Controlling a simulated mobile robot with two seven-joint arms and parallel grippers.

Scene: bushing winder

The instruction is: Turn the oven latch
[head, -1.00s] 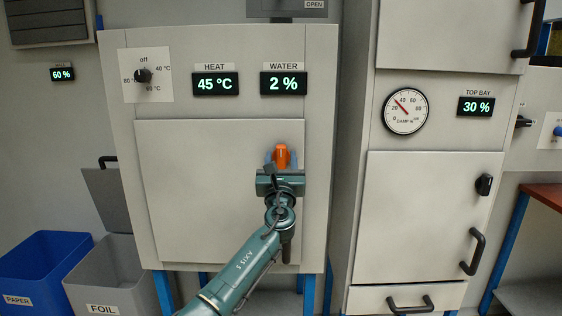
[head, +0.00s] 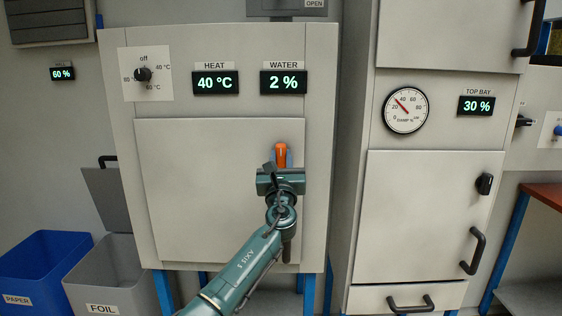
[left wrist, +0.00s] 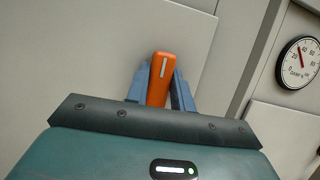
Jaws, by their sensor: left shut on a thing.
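The oven (head: 120,110) is the pale cabinet at the left centre, with its door (head: 200,190) flat in its front. The orange latch (head: 281,155) sits near the door's upper right edge and stands about upright in the head view. In the left wrist view the latch (left wrist: 161,80) shows a pale line on its face, between the two blue-grey fingers. My left gripper (head: 282,160) is shut on the latch, with one finger on each side. The gripper body hides the latch's lower part. My right gripper is not in view.
Above the door are a temperature knob (head: 143,74), a heat display (head: 215,82) reading 40 °C and a water display (head: 283,82) reading 2 %. A tall cabinet (head: 420,190) stands close on the right. Blue and grey bins (head: 105,270) stand at lower left.

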